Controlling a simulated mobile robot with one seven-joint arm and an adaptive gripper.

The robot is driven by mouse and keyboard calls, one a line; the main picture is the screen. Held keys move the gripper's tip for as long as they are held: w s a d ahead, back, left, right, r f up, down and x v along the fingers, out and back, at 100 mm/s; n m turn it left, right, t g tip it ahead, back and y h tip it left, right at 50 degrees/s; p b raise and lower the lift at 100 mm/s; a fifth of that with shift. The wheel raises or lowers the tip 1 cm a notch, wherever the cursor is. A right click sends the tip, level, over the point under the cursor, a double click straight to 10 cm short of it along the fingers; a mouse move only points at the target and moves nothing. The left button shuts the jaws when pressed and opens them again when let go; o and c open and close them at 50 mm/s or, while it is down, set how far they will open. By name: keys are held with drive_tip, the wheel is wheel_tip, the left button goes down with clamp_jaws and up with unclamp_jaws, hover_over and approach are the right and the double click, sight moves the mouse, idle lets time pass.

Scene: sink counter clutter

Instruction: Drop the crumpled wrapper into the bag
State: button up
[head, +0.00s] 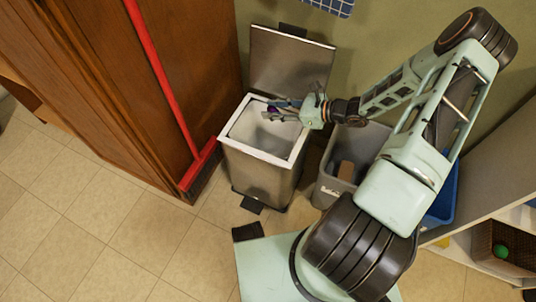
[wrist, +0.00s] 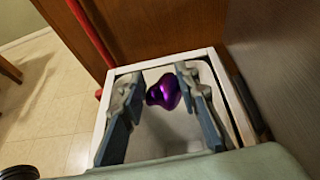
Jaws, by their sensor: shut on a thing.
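The crumpled wrapper (wrist: 163,91) is shiny purple and sits between my fingers in the wrist view. In the head view only a small dark purple bit of the wrapper (head: 271,108) shows. My gripper (head: 284,108) is shut on it and reaches over the bin's opening from the right; its two fingers also show in the wrist view (wrist: 157,85). The bag (head: 257,153) appears as a pale liner with a white rim in the open metal bin (head: 262,178). Its white edge (wrist: 205,53) surrounds the wrapper in the wrist view. How deep the wrapper hangs is hard to tell.
The bin's lid (head: 290,62) stands up at the back. A grey bin (head: 326,190) with a brown item and a blue bin (head: 445,202) stand to the right. A red-handled broom (head: 165,80) leans on the wooden cabinet (head: 100,75) at left. Front-left floor is clear.

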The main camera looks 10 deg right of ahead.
drive_tip(key=o, duration=0.9)
drive_tip(key=v, duration=1.2)
drive_tip(key=shift+r, duration=0.1)
